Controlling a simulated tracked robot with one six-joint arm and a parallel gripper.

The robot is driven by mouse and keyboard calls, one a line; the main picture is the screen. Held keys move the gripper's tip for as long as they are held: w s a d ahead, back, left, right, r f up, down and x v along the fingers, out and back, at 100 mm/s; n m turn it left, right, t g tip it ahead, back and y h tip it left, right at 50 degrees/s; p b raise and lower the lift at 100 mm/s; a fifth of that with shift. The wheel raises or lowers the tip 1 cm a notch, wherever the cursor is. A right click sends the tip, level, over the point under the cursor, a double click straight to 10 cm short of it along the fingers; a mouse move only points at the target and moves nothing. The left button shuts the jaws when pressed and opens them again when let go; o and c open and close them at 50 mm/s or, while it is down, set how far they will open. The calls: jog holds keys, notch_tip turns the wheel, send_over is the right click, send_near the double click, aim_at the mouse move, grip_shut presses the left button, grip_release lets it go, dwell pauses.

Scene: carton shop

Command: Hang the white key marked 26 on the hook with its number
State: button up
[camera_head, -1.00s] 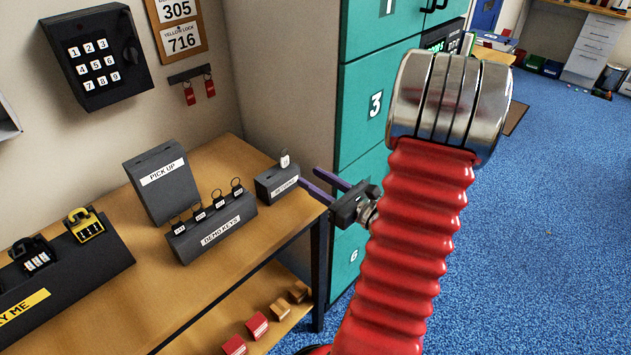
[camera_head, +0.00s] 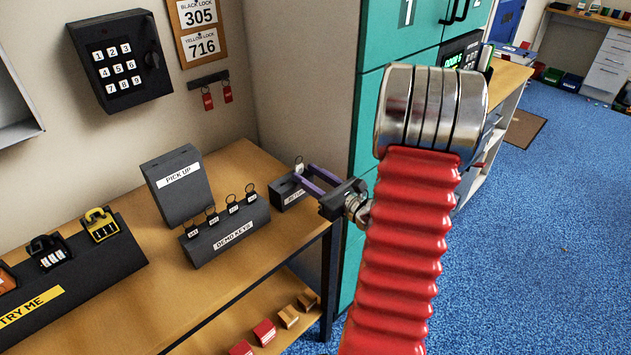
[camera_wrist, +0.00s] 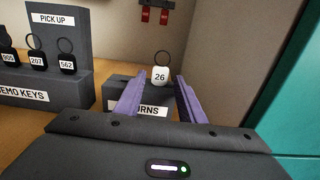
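The white key marked 26 (camera_wrist: 160,76) stands upright with its ring up at the dark returns box (camera_wrist: 113,92) in the wrist view. In the head view the key (camera_head: 299,165) is small, at the far end of the returns box (camera_head: 287,191). My gripper (camera_wrist: 158,92) is open, its purple fingers spread to either side of the key with a gap on both sides. In the head view my gripper (camera_head: 314,177) reaches over the box from the right. I cannot tell whether a finger touches the key. A hook marked 26 is not in view.
The demo keys stand (camera_head: 227,232) with several black keys and the pick up box (camera_head: 178,185) are left on the bench (camera_head: 150,300). Two red tags (camera_head: 218,98) hang on the wall rail. The teal lockers (camera_head: 385,110) stand close on the right.

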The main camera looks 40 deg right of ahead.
jog(key=shift+w, duration=1.35)
jog(key=shift+c, duration=0.5)
jog(key=c, duration=0.6)
jog(key=shift+s+r, duration=0.2)
jog(key=shift+r, duration=1.3)
jog(key=shift+s, duration=0.1)
jog(key=shift+s, duration=4.15)
